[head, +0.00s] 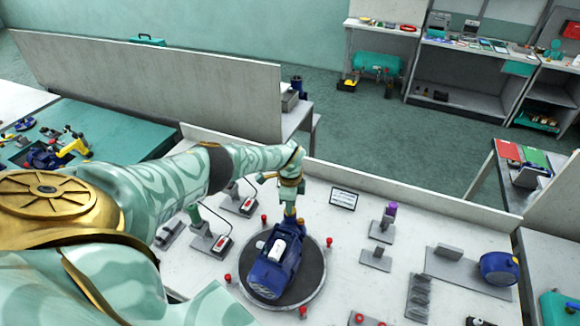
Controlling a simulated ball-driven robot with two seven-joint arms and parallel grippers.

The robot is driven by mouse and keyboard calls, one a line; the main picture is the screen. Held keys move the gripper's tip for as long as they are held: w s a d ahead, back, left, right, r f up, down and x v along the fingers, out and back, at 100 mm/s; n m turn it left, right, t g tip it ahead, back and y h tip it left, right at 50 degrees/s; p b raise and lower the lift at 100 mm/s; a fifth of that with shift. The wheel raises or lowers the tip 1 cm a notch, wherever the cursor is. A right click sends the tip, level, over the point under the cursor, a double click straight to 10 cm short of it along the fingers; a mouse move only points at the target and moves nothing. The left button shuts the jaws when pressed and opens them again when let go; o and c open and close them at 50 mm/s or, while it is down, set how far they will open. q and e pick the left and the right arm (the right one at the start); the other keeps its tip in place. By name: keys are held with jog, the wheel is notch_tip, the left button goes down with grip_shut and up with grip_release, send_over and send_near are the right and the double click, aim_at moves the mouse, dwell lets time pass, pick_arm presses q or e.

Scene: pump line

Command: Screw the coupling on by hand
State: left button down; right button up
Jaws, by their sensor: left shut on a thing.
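The blue pump (269,272) with a white box on top lies on a dark round turntable (317,275) on the white bench. My left arm reaches across from the left. My left gripper (290,208) points down at the far end of the pump and is shut on a small part there, which I take to be the coupling. The jaws hide most of that part, so its seating and thread cannot be seen. My right gripper is not in view.
Red knobs (329,242) stand around the turntable. A stand with a purple-topped part (391,210), grey brackets (419,297) and a blue round housing (498,268) are to the right. Grey stands with red-marked devices (222,243) are left of the pump. A small sign (344,198) stands behind.

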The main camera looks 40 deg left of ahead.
pick_arm(q)
jog(key=m, duration=0.3)
jog(key=m, duration=0.3)
jog(key=shift+f+m+b, duration=0.1)
jog(key=shift+m+b, duration=0.3)
jog(key=c, duration=1.4)
grip_release()
jog(key=shift+o, duration=0.2)
